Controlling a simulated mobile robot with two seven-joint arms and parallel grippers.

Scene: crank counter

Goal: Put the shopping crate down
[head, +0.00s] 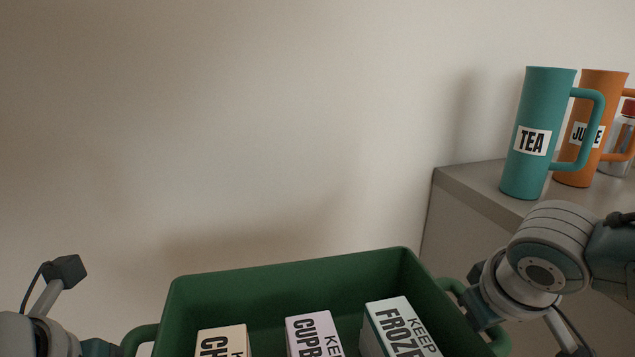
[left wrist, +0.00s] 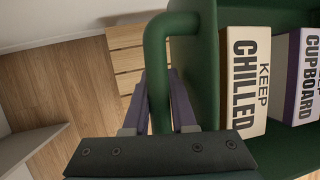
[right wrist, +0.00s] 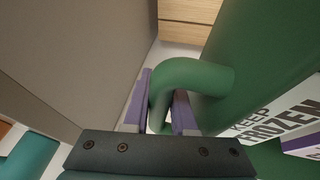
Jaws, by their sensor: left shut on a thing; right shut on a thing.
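The green shopping crate (head: 290,272) is at the bottom of the head view, in front of a bare wall. It holds a "chilled" box (head: 222,341), a "cupboard" box (head: 314,335) and a "frozen" box (head: 400,330). In the left wrist view my left gripper (left wrist: 160,85) is shut on the crate's left handle (left wrist: 158,50). In the right wrist view my right gripper (right wrist: 163,90) is shut on the right handle (right wrist: 195,75). The crate's underside is hidden, but floor shows well below it in the left wrist view.
In the left wrist view a slatted wooden surface (left wrist: 125,60) lies below the crate, above the wooden floor (left wrist: 60,95).

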